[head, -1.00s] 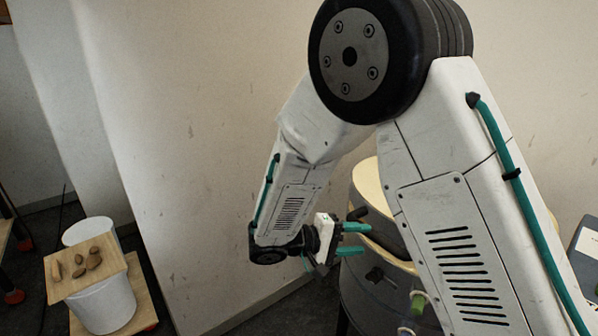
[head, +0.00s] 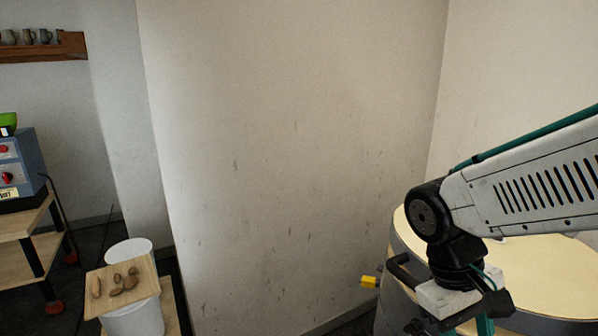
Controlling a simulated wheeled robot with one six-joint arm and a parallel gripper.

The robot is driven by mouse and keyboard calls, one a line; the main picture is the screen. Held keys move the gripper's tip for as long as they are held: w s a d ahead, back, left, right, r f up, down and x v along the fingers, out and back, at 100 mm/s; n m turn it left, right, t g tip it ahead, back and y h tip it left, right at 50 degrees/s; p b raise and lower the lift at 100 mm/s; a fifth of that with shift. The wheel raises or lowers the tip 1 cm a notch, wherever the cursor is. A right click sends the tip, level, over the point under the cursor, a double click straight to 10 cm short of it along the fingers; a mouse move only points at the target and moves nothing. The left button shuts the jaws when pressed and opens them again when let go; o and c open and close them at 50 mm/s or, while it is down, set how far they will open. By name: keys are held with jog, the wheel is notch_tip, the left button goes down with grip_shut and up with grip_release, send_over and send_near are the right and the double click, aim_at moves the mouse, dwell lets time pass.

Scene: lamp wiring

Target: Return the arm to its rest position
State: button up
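My gripper (head: 467,329) is at the lower right in the head view, pointing down over the near part of a round drum table. My arm enters from the right edge and bends down at a black joint above the gripper.
The drum table (head: 560,262) has a pale wooden top and dark sides. A yellow piece (head: 369,282) sticks out at its left. A white bucket (head: 135,318) with a board (head: 97,300) of brown lumps stands lower left. A cart (head: 22,262) is farther left.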

jog(key=s+d+r+m+t+y, duration=0.2)
jog(key=s+r+m+t+y, duration=0.1)
jog(key=s+r+t, duration=0.1)
notch_tip(320, 180, up, 2)
jog(key=shift+s+d+r, duration=0.15)
jog(key=shift+s+r, duration=0.05)
jog(key=shift+s, duration=0.65)
dwell(0.9)
